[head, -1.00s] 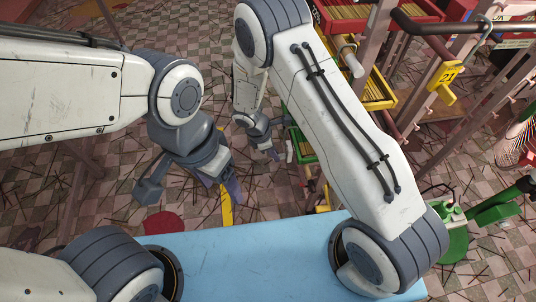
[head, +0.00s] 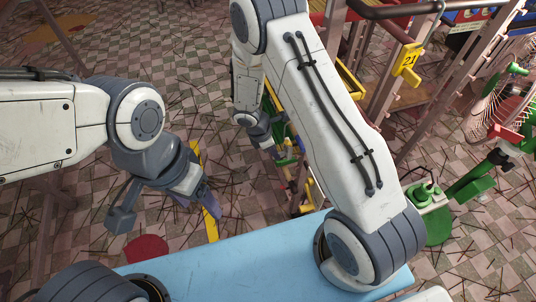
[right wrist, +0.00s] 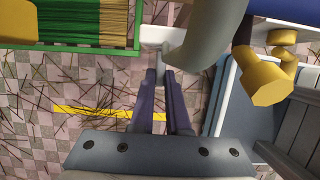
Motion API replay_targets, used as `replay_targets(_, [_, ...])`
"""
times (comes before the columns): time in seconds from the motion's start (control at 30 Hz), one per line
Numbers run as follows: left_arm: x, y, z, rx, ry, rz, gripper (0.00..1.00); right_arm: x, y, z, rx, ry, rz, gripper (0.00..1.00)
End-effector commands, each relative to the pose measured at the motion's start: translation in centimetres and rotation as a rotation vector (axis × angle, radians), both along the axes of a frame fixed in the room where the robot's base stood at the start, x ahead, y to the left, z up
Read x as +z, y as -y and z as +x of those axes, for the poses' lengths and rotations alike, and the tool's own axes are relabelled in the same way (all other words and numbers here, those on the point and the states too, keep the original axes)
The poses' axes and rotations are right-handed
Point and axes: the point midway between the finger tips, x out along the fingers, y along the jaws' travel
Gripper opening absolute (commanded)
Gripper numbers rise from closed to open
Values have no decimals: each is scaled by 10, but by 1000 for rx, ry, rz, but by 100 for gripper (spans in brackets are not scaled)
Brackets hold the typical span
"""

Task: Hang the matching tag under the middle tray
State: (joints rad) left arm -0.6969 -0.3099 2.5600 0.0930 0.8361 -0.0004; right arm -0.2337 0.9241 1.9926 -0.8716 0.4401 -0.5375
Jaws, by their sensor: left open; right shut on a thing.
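My right gripper (right wrist: 160,78) is shut on a small white piece (right wrist: 157,36) by its thin stem in the right wrist view; I cannot read any marking on it. In the head view this gripper (head: 267,146) is small and partly hidden by my right arm. A yellow tray (head: 351,86) shows behind my right arm, mostly hidden. A green tray (right wrist: 139,22) with incense sticks lies to the left of the held piece in the right wrist view. My left gripper (head: 211,206) is open over the floor, with nothing visible in it.
A yellow sign reading 21 (head: 407,59) is on the metal rack (head: 385,78). A grey cylinder (right wrist: 212,30) and a yellow part (right wrist: 265,80) are right of the right gripper. A blue tabletop (head: 235,250) is in front. A green stand (head: 437,222) is at right. Thin sticks litter the floor.

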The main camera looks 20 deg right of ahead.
Motion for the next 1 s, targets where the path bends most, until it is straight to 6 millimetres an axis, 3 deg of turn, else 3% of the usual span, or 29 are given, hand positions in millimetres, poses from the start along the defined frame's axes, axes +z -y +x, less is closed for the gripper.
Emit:
replay_targets(0.2, [-7, 0, 0, 0, 0, 0, 69, -3, 17, 0, -1, -1, 0, 0])
replay_targets(0.5, [-23, 0, 0, 0, 0, 0, 69, -22, 16, 0, 1, 0, 0, 0])
replay_targets(0.93, [-25, 0, 0, 0, 0, 0, 69, -24, 15, 1, 0, 0, -1, 0])
replay_targets(1.0, [-25, 0, 0, 0, 0, 0, 69, -24, 15, 0, 1, 0, -1, 33])
